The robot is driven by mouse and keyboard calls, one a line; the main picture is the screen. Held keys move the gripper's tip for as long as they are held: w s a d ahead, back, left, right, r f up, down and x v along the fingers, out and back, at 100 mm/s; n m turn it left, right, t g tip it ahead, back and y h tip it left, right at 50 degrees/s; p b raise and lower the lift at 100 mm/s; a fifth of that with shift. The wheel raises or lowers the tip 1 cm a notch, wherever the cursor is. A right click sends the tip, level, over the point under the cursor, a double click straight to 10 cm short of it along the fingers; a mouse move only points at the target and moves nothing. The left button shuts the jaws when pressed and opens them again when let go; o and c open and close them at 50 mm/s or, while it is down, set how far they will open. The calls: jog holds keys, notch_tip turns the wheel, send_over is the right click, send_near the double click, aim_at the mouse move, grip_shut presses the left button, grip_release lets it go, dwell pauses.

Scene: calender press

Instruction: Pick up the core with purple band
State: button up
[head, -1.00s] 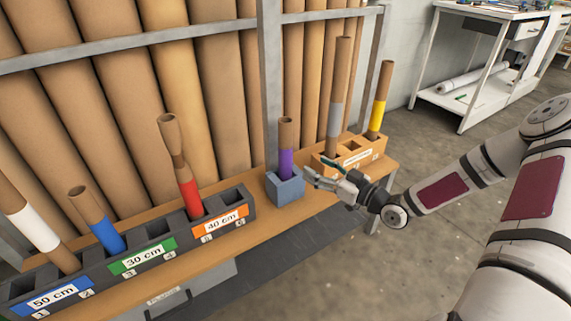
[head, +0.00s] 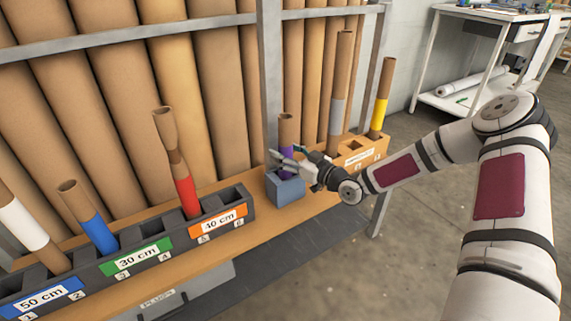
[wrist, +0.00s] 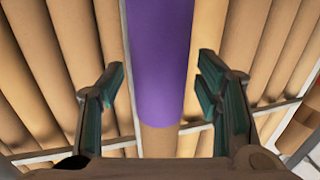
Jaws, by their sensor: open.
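The core with the purple band (head: 286,132) stands upright in a small blue-grey block (head: 285,189) on the wooden bench. Its bare cardboard top shows above my gripper, and the purple band is partly hidden behind the fingers. My gripper (head: 279,161) is open at the height of the band. In the wrist view the purple band (wrist: 160,60) runs down the middle, between the two spread fingers of my gripper (wrist: 163,95). Gaps show on both sides of the core, and neither finger appears to touch it.
A dark rack (head: 135,264) on the left holds white, blue and red banded cores. An orange wooden holder (head: 368,158) on the right holds grey and yellow banded cores. Tall cardboard tubes (head: 170,62) lean behind a grey metal frame (head: 268,60) close behind the core.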

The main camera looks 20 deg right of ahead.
jog(key=shift+w, duration=0.1)
grip_shut()
jog(key=shift+r, duration=0.15)
notch_tip(320, 180, up, 18)
jog(key=p, duration=0.6)
dwell(0.4)
